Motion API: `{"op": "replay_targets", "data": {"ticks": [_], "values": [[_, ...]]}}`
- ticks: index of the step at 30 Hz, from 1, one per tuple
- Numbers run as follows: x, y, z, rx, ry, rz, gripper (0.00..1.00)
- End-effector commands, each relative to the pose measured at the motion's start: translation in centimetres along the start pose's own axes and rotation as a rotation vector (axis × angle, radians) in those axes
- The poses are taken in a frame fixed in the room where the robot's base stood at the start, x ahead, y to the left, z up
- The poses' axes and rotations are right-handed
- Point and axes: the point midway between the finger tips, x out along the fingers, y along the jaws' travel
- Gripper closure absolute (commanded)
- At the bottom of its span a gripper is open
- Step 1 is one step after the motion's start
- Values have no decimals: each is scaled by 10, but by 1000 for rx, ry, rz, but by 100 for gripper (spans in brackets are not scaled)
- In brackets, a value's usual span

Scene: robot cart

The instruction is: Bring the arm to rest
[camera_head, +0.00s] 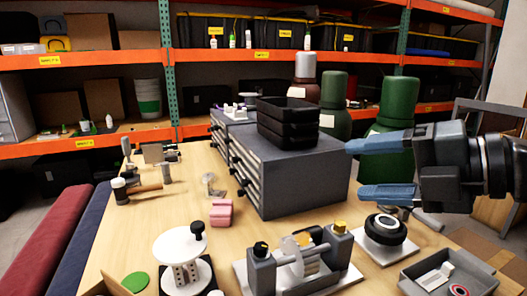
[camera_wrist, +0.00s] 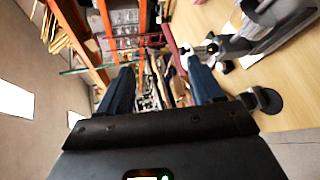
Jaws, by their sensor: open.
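My gripper (camera_head: 362,170) is in the right part of the head view, above the right side of the workbench. Its two blue fingers are apart, with nothing between them. The arm reaches in from the right edge. In the wrist view my gripper (camera_wrist: 157,90) shows its two dark blue fingers spread wide, with the room beyond them tilted on its side. The fingers look apart from the grey drawer cabinet (camera_head: 295,180) to their left; the exact gap cannot be told.
The wooden workbench (camera_head: 130,228) carries a pink block (camera_head: 221,212), a white round fixture (camera_head: 180,246), a clamp device (camera_head: 300,262), a black round knob on a plate (camera_head: 386,229) and a grey tray (camera_head: 418,262). Green bottles (camera_head: 398,110) stand behind my gripper. Orange shelves (camera_head: 80,60) line the back.

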Motion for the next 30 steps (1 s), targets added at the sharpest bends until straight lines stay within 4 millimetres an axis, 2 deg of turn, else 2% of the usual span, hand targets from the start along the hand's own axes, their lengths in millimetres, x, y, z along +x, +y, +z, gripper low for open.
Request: {"op": "replay_targets", "data": {"ticks": [3, 7, 11, 14, 17, 23, 30], "values": [[15, 10, -7, 182, -35, 164, 35], [23, 13, -9, 388, -75, 320, 35], [28, 6, -12, 602, -112, 457, 35], [30, -8, -15, 766, -141, 549, 35], [31, -28, -20, 928, -173, 627, 35], [30, -83, -41, 1230, -252, 750, 35], [19, -164, -86, 1531, -378, 835, 35]]}}
